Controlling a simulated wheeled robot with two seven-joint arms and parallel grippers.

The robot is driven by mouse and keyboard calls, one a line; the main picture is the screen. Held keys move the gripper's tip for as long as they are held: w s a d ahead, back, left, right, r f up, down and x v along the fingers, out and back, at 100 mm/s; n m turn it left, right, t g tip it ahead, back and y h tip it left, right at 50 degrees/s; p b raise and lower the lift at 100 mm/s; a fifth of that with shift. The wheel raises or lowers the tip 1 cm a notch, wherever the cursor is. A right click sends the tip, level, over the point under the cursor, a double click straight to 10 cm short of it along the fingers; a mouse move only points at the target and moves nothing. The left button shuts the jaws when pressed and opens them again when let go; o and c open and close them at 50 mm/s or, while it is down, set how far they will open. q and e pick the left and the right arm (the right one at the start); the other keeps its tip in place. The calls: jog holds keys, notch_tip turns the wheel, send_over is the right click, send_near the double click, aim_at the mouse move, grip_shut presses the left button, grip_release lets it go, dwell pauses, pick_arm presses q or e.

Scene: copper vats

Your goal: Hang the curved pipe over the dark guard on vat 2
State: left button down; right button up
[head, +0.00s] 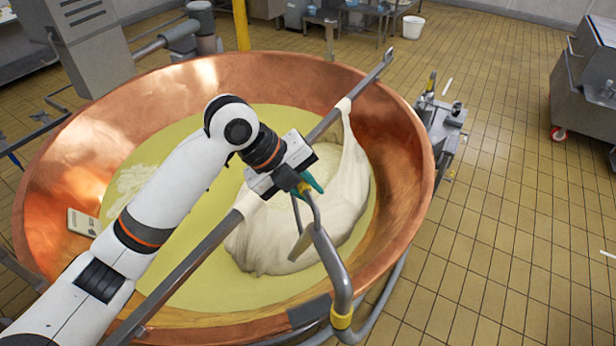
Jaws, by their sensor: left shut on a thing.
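The grey curved pipe (333,262) has yellow bands near its upper end and at its lower part. My left gripper (306,185), with teal fingertips, is shut on the pipe's upper end above the copper vat (408,165). The pipe runs down from the gripper and bends toward the near rim. The dark guard (309,311) sits on that near rim, just left of the pipe's lower part. I cannot tell whether pipe and guard touch. My right gripper is not in view.
A long metal bar (205,245) lies across the vat, close under my left gripper. A pale cloth (350,180) hangs from it over the yellow liquid. Metal fittings (440,115) stand at the vat's right.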

pick_arm(q)
jog(key=f, duration=0.2)
jog(key=w+f, duration=0.1)
jog(key=f, duration=0.2)
jog(key=w+f, duration=0.1)
jog(key=f, duration=0.2)
jog(key=shift+w+a, duration=0.1)
jog(key=shift+a, duration=0.15)
jog(key=f, duration=0.2)
jog(key=shift+w+a+f+b, duration=0.1)
jog(key=shift+w+f+b, duration=0.2)
jog(key=shift+f, duration=0.05)
jog(key=f+b, duration=0.2)
jog(key=f, duration=0.1)
jog(key=w+f+b, duration=0.1)
jog(key=f+b, duration=0.2)
jog(key=w+f+b, duration=0.1)
jog(key=f+b, duration=0.1)
jog(key=f, duration=0.1)
jog(key=shift+w+a+f, duration=0.25)
jog(key=shift+a+f, duration=0.05)
jog(key=shift+a, duration=0.15)
